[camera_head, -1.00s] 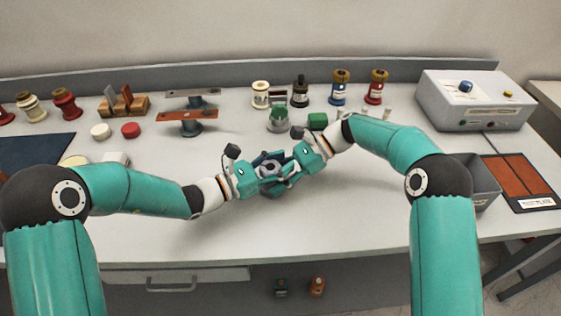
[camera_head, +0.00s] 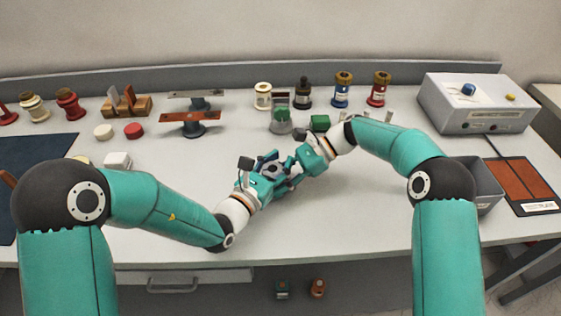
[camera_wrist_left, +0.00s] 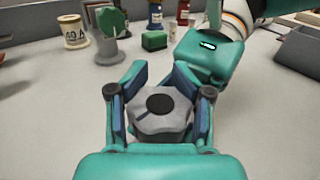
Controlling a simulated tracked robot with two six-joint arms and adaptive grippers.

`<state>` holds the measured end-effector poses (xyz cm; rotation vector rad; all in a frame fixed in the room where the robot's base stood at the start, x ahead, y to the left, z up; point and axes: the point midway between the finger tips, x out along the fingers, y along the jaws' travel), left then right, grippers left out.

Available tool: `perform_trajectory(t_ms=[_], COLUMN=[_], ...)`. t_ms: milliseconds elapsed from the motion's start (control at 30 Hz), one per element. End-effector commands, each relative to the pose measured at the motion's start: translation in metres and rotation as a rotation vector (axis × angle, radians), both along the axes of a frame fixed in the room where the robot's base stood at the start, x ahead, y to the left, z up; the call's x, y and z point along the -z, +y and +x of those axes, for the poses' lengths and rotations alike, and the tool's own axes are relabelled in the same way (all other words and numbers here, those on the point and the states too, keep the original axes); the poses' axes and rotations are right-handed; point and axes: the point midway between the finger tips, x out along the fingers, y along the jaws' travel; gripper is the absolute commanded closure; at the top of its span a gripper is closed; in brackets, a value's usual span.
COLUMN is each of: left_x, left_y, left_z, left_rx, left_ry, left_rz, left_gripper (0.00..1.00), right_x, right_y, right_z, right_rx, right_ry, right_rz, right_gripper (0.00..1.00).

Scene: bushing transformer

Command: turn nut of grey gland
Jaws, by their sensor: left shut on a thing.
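The grey gland (camera_head: 270,167) is held above the table near the middle of the head view. Its faceted grey nut (camera_wrist_left: 165,124) with a dark round centre fills the space between my left fingers in the left wrist view. My left gripper (camera_head: 268,172) is shut on the nut, one finger on each side. My right gripper (camera_head: 296,170) comes in from the right, close against the gland. Its palm (camera_wrist_left: 205,57) shows behind the gland in the left wrist view. Its fingertips are mostly hidden, so I cannot tell how they hold.
Behind the grippers stand a green-topped grey fixture (camera_head: 281,122), a green block (camera_head: 320,123) and several bushings, one blue (camera_head: 341,92). A grey control box (camera_head: 476,103) is at the back right, with a grey bin (camera_head: 481,180) in front. The front table middle is clear.

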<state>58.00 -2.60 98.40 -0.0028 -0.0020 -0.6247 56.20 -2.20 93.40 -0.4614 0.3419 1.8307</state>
Motion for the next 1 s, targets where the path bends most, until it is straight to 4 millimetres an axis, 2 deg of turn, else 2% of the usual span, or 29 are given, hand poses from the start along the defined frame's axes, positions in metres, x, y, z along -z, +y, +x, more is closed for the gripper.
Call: perform_trajectory(t_ms=[33,600,633,700,733,1000], left_x=[0.0009,0.0023,0.0024,0.0023,0.0022,0.0015], left_y=[-0.0007,0.0015,0.0015,0.0015,0.0014,0.0015], left_z=[-0.0016,-0.0012,-0.0012,-0.0010,-0.0009,-0.0002], left_rx=[-0.014,-0.061,-0.061,-0.061,-0.061,-0.062], left_ry=[0.001,0.003,0.004,0.004,0.004,0.001], left_rz=[0.001,0.006,0.005,0.005,0.005,0.003], left_gripper=[0.91,0.91,0.53,0.41,0.37,0.37], right_x=[0.0053,0.0049,0.0049,0.0051,0.0051,0.0053], right_y=[-0.0041,-0.0042,-0.0042,-0.0042,-0.0040,-0.0025], right_z=[0.0029,0.0032,0.0032,0.0031,0.0029,0.0016], right_rx=[0.012,0.013,0.013,0.012,0.012,0.007], right_ry=[-0.003,-0.004,-0.004,-0.005,-0.005,-0.003], right_rz=[-0.013,-0.012,-0.012,-0.012,-0.012,-0.012], right_gripper=[0.77,0.77,0.77,0.77,0.77,0.77])
